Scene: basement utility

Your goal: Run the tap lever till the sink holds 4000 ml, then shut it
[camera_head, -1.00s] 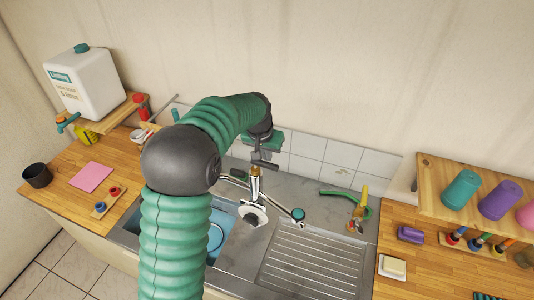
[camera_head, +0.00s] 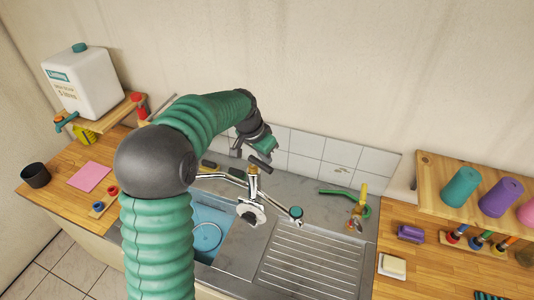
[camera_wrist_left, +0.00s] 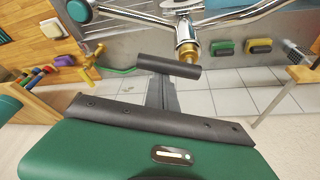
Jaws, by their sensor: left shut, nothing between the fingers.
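The chrome tap (camera_head: 253,190) stands behind the sink, with a brass top and a rod running to a teal-tipped end (camera_head: 296,212); which part is the lever is hard to tell. In the left wrist view the tap (camera_wrist_left: 187,30) shows its brass piece close to my fingers. My left gripper (camera_head: 259,163) is shut and empty, just above and behind the brass top; a small gap or light touch cannot be told apart. It also shows in the wrist view (camera_wrist_left: 168,67). The sink basin (camera_head: 212,215) is blue inside, partly hidden by my arm; its water level cannot be read.
A ribbed drainboard (camera_head: 310,265) lies right of the basin. A white jug (camera_head: 82,82) stands on the left shelf, and purple and teal cups (camera_head: 460,187) stand on the right shelf. Tiled wall is close behind the tap.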

